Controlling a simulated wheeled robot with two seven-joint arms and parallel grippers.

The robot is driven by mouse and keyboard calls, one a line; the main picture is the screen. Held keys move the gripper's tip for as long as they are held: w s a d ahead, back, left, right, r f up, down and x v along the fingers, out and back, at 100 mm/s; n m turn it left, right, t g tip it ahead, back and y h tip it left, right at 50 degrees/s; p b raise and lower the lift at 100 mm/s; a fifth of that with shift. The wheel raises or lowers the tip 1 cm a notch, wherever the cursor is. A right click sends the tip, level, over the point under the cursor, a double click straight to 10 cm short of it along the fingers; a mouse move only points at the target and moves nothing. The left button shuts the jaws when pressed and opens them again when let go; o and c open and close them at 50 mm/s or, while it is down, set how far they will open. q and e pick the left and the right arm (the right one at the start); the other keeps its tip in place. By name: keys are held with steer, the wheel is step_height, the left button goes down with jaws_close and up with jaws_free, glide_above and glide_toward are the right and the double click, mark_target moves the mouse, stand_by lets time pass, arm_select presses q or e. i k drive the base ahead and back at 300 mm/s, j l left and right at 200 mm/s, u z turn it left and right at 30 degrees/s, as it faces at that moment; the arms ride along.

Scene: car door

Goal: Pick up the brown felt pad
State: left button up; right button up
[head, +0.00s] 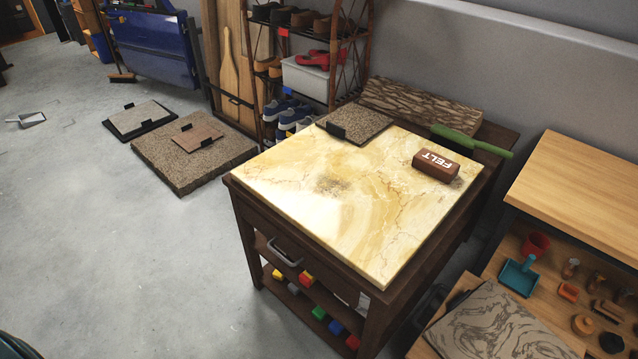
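The brown felt pad (435,168) is a small brown block with white letters reading FELT on its top. It lies near the right back corner of the marble-patterned top (290,190) of a dark wooden table. A dark speckled smudge shows on the marble top to the left of the pad. Neither of my grippers shows in the head view.
A green-handled tool (470,142) lies behind the pad. A shoe rack (305,60) stands behind the table, and a wooden shelf unit (580,190) stands at right. Floor at left is mostly clear.

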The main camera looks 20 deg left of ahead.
mark_target(441, 169)
steer(key=i+j, duration=0.2)
steer(key=j, duration=0.2)
steer(key=i+j, duration=0.2)
steer(key=j, duration=0.2)
steer(key=i+j, duration=0.2)
steer(key=j, duration=0.2)
